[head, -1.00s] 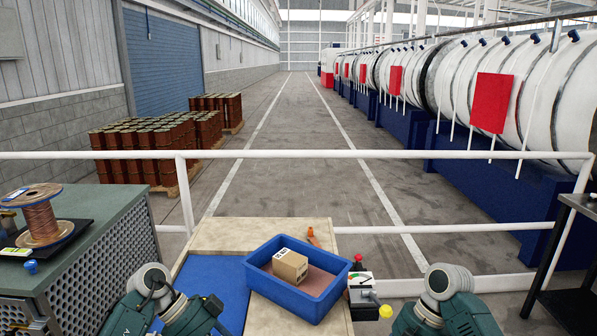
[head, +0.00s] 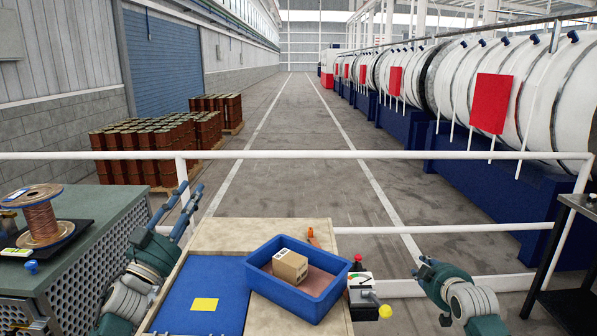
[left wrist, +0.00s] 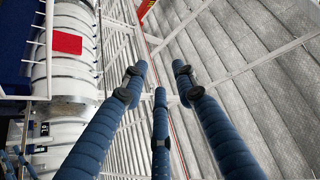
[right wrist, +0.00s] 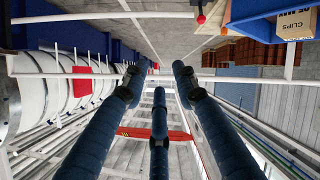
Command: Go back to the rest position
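My left gripper (head: 178,212) is raised at the left edge of the work table, fingers pointing up and away. In the left wrist view its fingers (left wrist: 157,85) are spread with nothing between them. My right gripper (head: 426,268) is at the right of the table, beyond the small control box, and largely foreshortened. In the right wrist view its fingers (right wrist: 157,85) are spread and empty. A blue bin (head: 335,287) holding a cardboard box (head: 290,266) stands on the table (head: 225,232). Both also show in the right wrist view, top right.
A blue mat (head: 185,285) with a yellow square (head: 204,304) lies left of the bin. A control box (head: 360,281) stands right of it. A copper spool (head: 42,222) sits on the left cabinet (head: 95,235). A white railing (head: 300,155) runs behind; a dark stand (head: 560,270) is at right.

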